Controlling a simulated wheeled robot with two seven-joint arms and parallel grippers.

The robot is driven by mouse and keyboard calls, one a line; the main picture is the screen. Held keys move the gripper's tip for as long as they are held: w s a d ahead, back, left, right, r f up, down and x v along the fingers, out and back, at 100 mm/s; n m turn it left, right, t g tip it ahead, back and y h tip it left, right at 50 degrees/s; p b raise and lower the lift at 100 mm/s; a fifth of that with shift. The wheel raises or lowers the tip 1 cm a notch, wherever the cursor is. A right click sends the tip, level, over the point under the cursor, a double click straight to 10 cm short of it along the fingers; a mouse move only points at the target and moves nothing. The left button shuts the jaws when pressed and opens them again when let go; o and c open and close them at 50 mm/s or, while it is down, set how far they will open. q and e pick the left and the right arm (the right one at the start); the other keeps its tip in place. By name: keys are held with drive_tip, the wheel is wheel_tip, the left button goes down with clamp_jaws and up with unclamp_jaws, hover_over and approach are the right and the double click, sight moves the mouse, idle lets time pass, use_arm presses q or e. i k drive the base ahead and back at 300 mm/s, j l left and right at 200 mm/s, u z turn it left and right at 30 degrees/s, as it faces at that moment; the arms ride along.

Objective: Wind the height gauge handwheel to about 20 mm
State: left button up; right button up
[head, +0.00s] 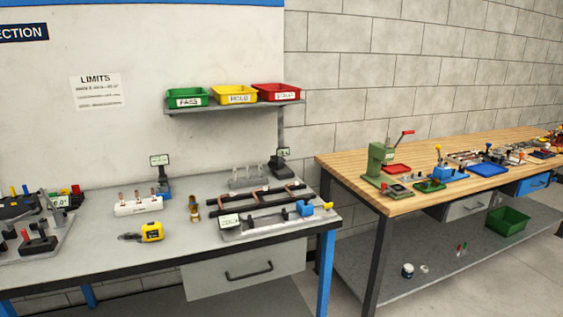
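Neither of my grippers shows in the head view. Two upright gauge-like devices stand at the back of the grey bench. One has a blue body (164,188) with a small green-edged display (159,160) above it. The other has a dark base (281,168) and a small display (284,152) on a post near the right back corner. I cannot tell which of them is the height gauge. No handwheel can be made out clearly, and the display readings are too small to read.
On the grey bench (190,245) are a yellow tape measure (152,232), a white block with copper pieces (138,206), a brass part (194,210) and a long fixture (275,222). Green, yellow and red bins (234,95) sit on a shelf above. A wooden bench (340,167) stands right.

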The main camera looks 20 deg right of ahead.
sight(272, 164)
drive_tip(key=i+l+u, duration=0.1)
drive_tip(key=u, duration=0.4)
drive_tip(key=l+u, duration=0.25)
drive_tip(key=u, duration=0.2)
drive_tip(key=i+l+u, duration=0.1)
drive_tip(key=l+u, duration=0.25)
drive_tip(key=l, duration=0.8)
drive_tip(key=k+l+u, duration=0.1)
drive_tip(key=l+u, duration=0.3)
drive_tip(key=l, duration=1.35)
drive_tip(key=k+l, duration=0.1)
drive_tip(key=l, duration=0.5)
